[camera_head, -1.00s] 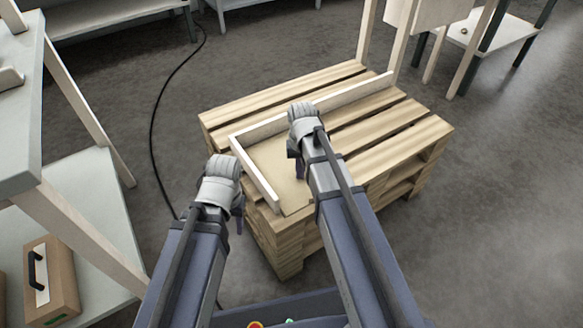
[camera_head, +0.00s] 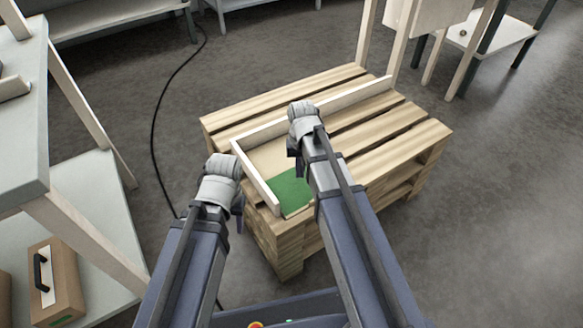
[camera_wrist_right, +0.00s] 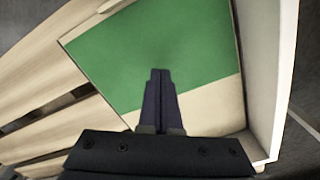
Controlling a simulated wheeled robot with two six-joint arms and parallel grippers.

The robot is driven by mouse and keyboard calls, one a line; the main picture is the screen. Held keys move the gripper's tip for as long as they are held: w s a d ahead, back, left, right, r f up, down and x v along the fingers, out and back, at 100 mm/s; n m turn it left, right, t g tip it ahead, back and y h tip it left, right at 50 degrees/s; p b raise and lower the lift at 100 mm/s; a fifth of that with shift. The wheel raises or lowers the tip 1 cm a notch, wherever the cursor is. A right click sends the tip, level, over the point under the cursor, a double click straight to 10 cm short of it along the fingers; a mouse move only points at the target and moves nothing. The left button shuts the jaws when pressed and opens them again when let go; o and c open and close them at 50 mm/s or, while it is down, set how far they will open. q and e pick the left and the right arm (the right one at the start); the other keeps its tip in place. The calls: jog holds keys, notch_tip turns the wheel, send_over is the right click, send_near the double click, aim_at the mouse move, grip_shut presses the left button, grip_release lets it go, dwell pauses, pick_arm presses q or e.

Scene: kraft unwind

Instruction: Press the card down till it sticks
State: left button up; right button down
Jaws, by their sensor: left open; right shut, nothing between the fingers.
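A flat green card (camera_head: 289,190) lies in the corner area inside the white L-shaped rail on the pallet; my right arm hides part of it in the head view. In the right wrist view the green card (camera_wrist_right: 150,50) fills the upper middle, with a pale tan strip below it. My right gripper (camera_head: 296,168) is shut and empty. Its closed fingertips (camera_wrist_right: 160,74) point over the card; whether they touch it I cannot tell. My left gripper (camera_head: 239,214) is open, beside the near left corner of the pallet; its fingers are mostly hidden.
The white rail (camera_head: 256,176) stands up along the left and far sides of the card area. The wooden pallet stack (camera_head: 400,150) has bare slats to the right. A white shelf (camera_head: 75,215) with a brown box (camera_head: 62,290) stands left. A black cable runs across the floor.

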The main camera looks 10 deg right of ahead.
jog(key=shift+r+p, duration=2.15)
jog(key=shift+r, duration=0.25)
pick_arm(q)
notch_tip(320, 180, up, 5)
jog(key=shift+f, duration=0.1)
